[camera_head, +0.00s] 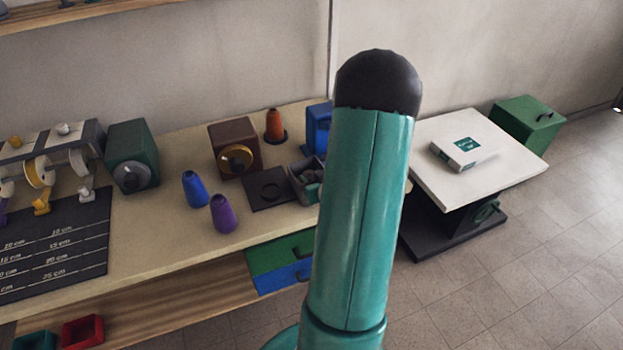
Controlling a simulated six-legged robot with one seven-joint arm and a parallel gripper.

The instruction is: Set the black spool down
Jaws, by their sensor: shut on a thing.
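My arm, teal with a black rounded joint at its top, rises through the middle of the view. My gripper is not in view, so what it holds cannot be seen. I see no black spool; part of the scene is hidden behind my arm. On the long bench (165,222) lies a dark square plate (258,202) with a ring mark. A blue cone (195,190) and a purple cone (223,214) stand to its left. An orange cone (274,124) stands on a dark base behind it.
A green box (130,158), a brown box (226,137) and a partly hidden blue box (318,122) stand along the bench back. A grey bin (303,176) sits near my arm. A white table (455,190) with a small carton (462,152) stands right, mostly clear.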

